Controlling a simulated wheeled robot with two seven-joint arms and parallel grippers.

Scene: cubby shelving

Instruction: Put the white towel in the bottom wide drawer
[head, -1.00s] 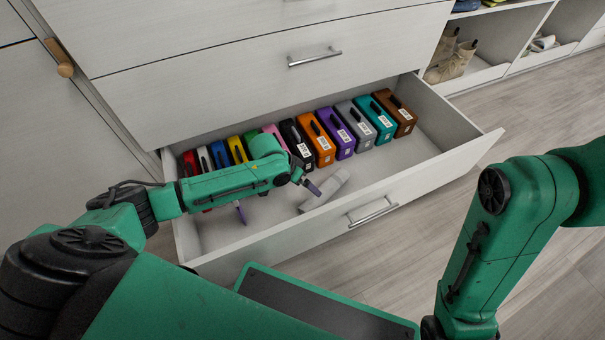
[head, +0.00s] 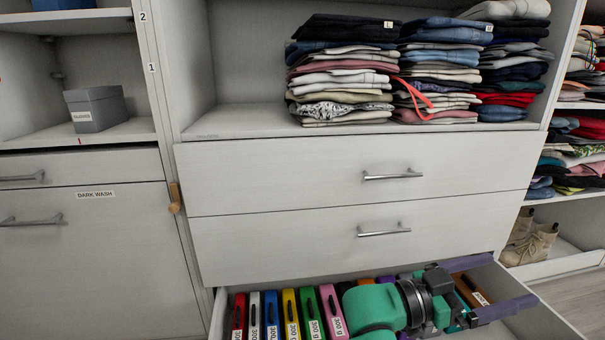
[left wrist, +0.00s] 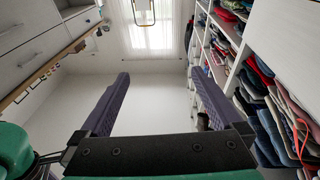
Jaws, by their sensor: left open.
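The bottom wide drawer (head: 217,312) is pulled open at the lower edge of the head view, and its front is mostly out of frame. My left gripper (head: 514,277) is over the right part of this drawer, with its two purple fingers spread apart and pointing right. The left wrist view shows the same open fingers (left wrist: 157,76) with nothing between them. I cannot make out the white towel in either current view; part of the drawer floor is cut off or covered by my left arm. My right gripper is not in view.
Several coloured boxes (head: 289,312) stand in a row in the drawer, partly behind my arm. Two shut drawers (head: 300,180) are above. Folded clothes (head: 343,85) sit in the cubby above those. Boots (head: 530,245) stand in a cubby at right.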

